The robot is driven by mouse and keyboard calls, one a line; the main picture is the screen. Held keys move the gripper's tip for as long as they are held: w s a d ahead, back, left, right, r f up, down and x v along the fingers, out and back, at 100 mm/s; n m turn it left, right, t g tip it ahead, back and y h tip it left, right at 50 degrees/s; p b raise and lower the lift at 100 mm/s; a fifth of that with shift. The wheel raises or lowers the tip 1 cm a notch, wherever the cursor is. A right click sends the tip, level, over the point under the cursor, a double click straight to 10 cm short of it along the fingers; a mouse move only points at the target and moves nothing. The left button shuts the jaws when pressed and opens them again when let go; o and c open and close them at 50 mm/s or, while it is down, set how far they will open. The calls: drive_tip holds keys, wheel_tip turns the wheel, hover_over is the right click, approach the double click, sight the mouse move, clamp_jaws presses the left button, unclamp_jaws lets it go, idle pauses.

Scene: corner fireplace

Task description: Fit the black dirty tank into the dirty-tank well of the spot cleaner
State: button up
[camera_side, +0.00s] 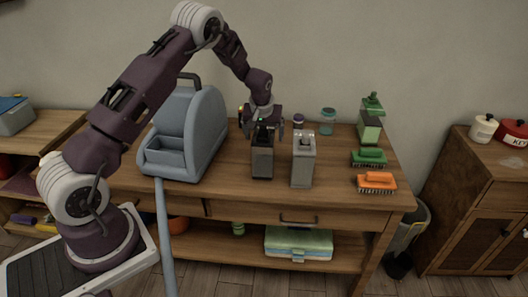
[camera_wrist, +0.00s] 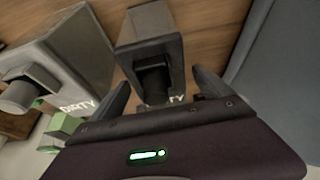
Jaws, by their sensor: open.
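The blue-grey spot cleaner (camera_side: 205,135) stands on the bench at left, with an open well (camera_side: 165,150) low on its left side. A dark tank (camera_side: 262,163) stands upright on the bench to its right. My gripper (camera_side: 262,122) is open above this tank, pointing down. In the wrist view the fingers (camera_wrist: 162,92) lie either side of the dark tank's (camera_wrist: 150,22) black top part; contact cannot be told. Its label is partly hidden, ending in "TY". A lighter grey tank (camera_side: 303,163) stands just right; in the wrist view this tank (camera_wrist: 62,65) reads "DIRTY".
A green bottle (camera_side: 370,122), a green brush (camera_side: 368,158) and an orange brush (camera_side: 376,182) are at the bench's right. Small jars (camera_side: 327,120) stand behind the tanks. The cleaner's hose (camera_side: 165,235) hangs over the front edge. Bare bench (camera_side: 330,180) lies right of the lighter tank.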

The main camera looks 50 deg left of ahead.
drive_tip(key=shift+f, duration=0.1)
clamp_jaws()
idle(0.3)
